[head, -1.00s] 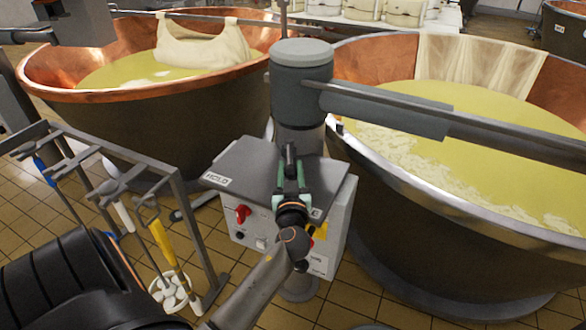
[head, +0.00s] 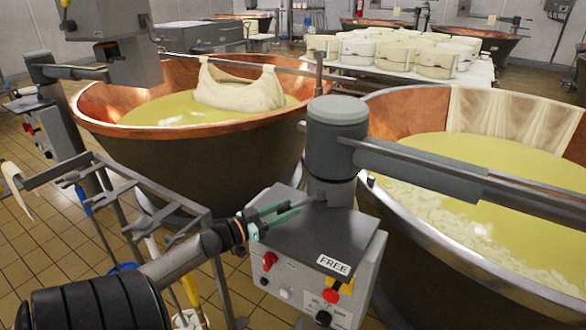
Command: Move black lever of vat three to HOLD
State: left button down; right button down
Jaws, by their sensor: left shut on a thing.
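The control box (head: 300,240) stands below the grey post between the two near copper vats. A FREE label (head: 333,265) shows at the front right of its dark top plate; no HOLD label shows, and my gripper covers the plate's left side. The black lever (head: 309,201) shows only as a short dark piece near the post's foot. My left gripper (head: 290,211), with green finger pads, reaches in from the left and is shut on the lever, which points left from the post. The pads hide most of the lever. My right gripper is not in view.
The right vat (head: 450,255) stands close beside the box, with a grey arm (head: 425,172) over it. The left vat (head: 180,165) holds a hanging cloth. A tool rack (head: 150,195) stands near my left arm. A red button (head: 331,294) is on the box front.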

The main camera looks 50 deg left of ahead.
pick_arm(q)
jog(key=shift+w+a+f+m+h+b, duration=0.1)
jog(key=shift+w+a+m+h+b, duration=0.05)
jog(key=shift+a+m+h+b, duration=0.5)
jog(key=shift+w+a+m+g+h+b, duration=0.15)
jog(key=shift+a+m+g+h+b, duration=0.3)
jog(key=shift+h, duration=0.6)
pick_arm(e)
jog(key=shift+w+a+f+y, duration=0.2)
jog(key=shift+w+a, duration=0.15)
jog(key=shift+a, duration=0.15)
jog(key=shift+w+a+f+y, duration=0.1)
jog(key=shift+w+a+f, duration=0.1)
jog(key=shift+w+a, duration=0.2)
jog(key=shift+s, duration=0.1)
pick_arm(q)
jog(key=c, duration=0.5)
grip_release()
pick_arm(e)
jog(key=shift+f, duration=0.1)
